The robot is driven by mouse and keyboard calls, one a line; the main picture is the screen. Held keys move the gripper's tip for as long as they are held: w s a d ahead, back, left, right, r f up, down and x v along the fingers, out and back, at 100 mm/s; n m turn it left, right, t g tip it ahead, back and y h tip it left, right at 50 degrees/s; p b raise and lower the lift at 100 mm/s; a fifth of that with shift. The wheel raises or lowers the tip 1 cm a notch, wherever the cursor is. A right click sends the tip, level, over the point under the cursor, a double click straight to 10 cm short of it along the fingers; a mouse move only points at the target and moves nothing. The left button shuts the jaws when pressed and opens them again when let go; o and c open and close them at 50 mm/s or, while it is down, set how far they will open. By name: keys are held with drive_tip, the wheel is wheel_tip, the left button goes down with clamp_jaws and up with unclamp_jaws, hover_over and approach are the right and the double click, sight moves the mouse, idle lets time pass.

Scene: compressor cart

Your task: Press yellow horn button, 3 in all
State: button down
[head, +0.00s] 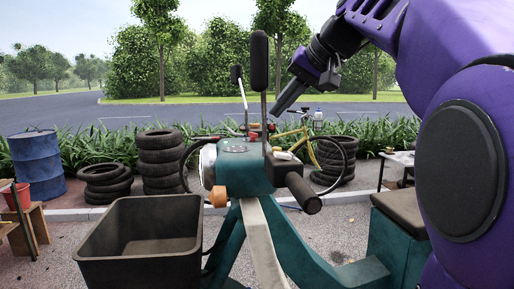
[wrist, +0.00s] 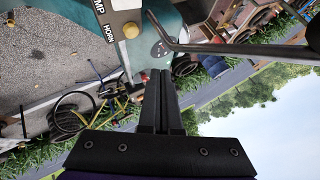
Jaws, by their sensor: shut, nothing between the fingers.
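In the head view my gripper (head: 274,112) points down and left above the teal head (head: 243,168), behind the mirror stem. A small pale switch housing (head: 283,155) sits there near the grip; the button itself is hard to make out.
A mirror (head: 259,62) on a thin stem (wrist: 215,47) rises close to my gripper. A dark handlebar grip (head: 303,192) sticks out toward me. A dark open bin (head: 142,238) stands front left. Tyres (head: 163,160), a blue barrel (head: 37,165) and a yellow bicycle (head: 308,142) stand behind.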

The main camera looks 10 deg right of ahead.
drive_tip(key=shift+r, duration=0.1)
drive_tip(key=shift+r, duration=1.85)
drive_tip(key=shift+f, duration=0.1)
wheel_tip(320, 180, down, 7)
drive_tip(key=shift+f+b, duration=0.2)
drive_tip(key=shift+b, duration=0.45)
drive_tip(key=shift+f+b, duration=0.55)
drive_tip(key=shift+f, duration=0.1)
idle(0.4)
drive_tip(key=shift+f+b, duration=0.3)
drive_tip(key=shift+f, duration=0.1)
